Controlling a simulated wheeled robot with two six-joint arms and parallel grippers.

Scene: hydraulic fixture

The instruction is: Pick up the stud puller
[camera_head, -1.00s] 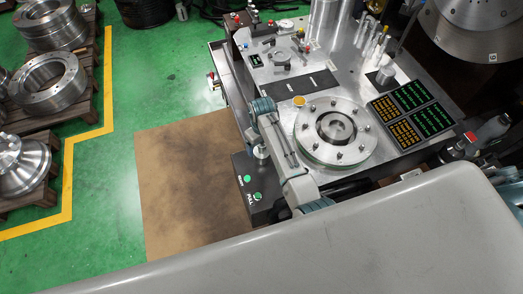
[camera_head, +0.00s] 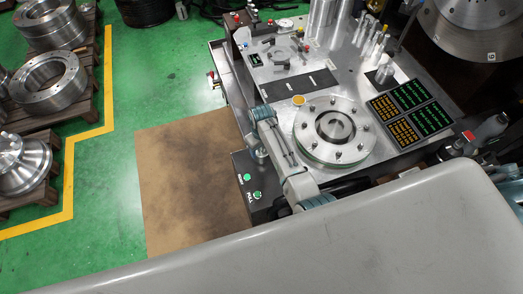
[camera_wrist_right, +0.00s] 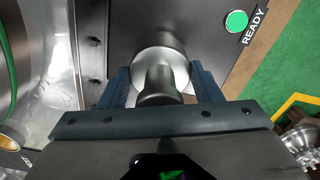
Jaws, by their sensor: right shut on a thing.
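The stud puller (camera_wrist_right: 158,85) is a metal cylinder with a wider round part, seen in the right wrist view. My right gripper (camera_wrist_right: 161,76) has its dark blue fingers on both sides of it and is shut on it. Part of it is hidden by the gripper's own dark body. In the head view my right gripper (camera_head: 259,148) is mostly hidden beside my grey and teal arm, at the left edge of the machine. I cannot tell from these views whether the stud puller touches the machine. My left gripper is not in view.
The machine's round flange with several studs (camera_head: 336,132) lies right of my arm. A green READY button (camera_wrist_right: 236,21) is close to the gripper. Black display panels (camera_head: 411,110) stand further right. A brown mat (camera_head: 185,180) lies clear on the floor to the left.

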